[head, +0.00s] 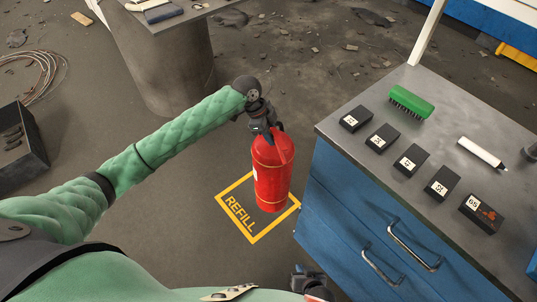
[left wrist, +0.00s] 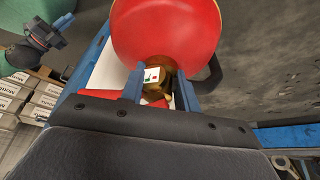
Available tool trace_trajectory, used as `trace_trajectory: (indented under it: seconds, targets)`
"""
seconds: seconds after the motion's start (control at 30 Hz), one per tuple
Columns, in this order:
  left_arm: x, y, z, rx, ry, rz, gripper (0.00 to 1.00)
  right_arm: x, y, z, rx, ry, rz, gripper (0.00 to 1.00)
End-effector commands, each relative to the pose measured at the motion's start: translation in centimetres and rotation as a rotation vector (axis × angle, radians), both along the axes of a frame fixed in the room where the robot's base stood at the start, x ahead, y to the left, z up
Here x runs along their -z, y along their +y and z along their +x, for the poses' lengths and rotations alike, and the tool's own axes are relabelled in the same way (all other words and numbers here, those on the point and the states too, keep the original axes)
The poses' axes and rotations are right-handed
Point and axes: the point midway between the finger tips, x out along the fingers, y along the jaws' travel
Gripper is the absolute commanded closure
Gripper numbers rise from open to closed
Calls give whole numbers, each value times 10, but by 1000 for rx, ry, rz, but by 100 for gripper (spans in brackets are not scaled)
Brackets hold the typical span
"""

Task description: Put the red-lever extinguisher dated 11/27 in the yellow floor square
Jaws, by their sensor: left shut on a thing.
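A red fire extinguisher (head: 271,178) hangs roughly upright from my left gripper (head: 262,125). My left gripper is shut on its neck, just under the top. In the left wrist view the red cylinder (left wrist: 166,30) and its brass neck with a small gauge (left wrist: 151,75) show between the fingers. A red lever part (left wrist: 152,103) shows there too; no date is readable. In the head view the extinguisher overlaps the right part of the yellow floor square (head: 227,208) marked REFILL. I cannot tell whether its base touches the floor. My right gripper (head: 312,284) is low, partly cut off.
A blue cabinet (head: 350,215) with a grey top stands close to the right of the square. On it lie several black numbered blocks (head: 411,160), a green brush (head: 411,101) and a white marker-like object (head: 481,152). A dark crate (head: 20,146) stands at left.

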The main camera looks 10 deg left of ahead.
Motion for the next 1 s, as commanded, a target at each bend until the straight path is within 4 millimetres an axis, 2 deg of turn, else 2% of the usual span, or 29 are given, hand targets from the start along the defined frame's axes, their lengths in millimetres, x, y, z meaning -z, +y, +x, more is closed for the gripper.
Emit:
trace_trajectory:
  seconds: [0.03, 0.6, 0.8, 1.0]
  targets:
    - [-4, 6, 6, -4, -9, -4, 100, -1, 0, 0, 0, 0, 0, 100]
    - [40, 73, 35, -4, -10, -5, 100, 3, 0, 0, 1, 0, 1, 100]
    - [48, 87, 42, -3, -12, -6, 100, 3, 1, -1, 0, -1, 2, 100]
    - [51, 91, 43, -2, -11, -6, 100, 3, 1, -1, 0, -1, 2, 100]
